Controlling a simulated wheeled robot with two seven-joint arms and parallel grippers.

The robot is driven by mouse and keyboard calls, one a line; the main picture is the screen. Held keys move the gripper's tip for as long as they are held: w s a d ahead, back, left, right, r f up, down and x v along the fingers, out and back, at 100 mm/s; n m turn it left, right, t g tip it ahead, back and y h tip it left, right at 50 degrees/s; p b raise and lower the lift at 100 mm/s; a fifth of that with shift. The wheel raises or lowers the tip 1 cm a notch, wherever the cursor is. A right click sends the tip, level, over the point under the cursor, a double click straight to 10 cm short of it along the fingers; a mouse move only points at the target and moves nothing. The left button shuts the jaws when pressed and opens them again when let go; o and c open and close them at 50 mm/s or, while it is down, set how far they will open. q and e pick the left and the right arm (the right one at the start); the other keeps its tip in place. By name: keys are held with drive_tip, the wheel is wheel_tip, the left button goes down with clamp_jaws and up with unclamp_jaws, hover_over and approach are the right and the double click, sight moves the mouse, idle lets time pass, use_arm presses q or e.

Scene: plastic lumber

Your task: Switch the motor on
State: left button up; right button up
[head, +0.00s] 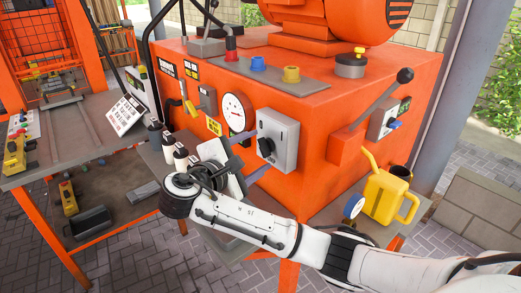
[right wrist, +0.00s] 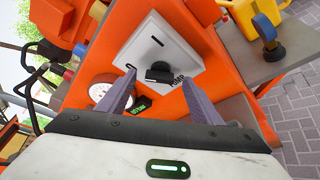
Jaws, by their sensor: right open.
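A grey switch box (head: 283,138) with a black rotary knob (head: 266,147) is fixed to the front of the orange machine. In the right wrist view the box (right wrist: 168,45) fills the upper middle, and its knob (right wrist: 159,73) shows between my fingertips. My right gripper (head: 250,157) is open in front of the box, its two purple-grey fingers pointing at it. In the right wrist view the gripper (right wrist: 158,80) is empty, and I cannot tell whether a finger touches the knob. An orange motor housing (head: 320,18) sits on top of the machine. My left gripper is not in view.
A round white gauge (head: 233,112) is left of the switch box. A lever (head: 385,98) and another control box (head: 388,119) are to the right. A yellow watering can (head: 384,196) stands on the right ledge. White-labelled bottles (head: 168,147) stand left of my gripper.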

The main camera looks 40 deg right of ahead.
sight(265, 147)
drive_tip(key=shift+x, duration=1.4)
drive_tip(key=c, duration=1.1)
drive_tip(key=shift+o, duration=0.2)
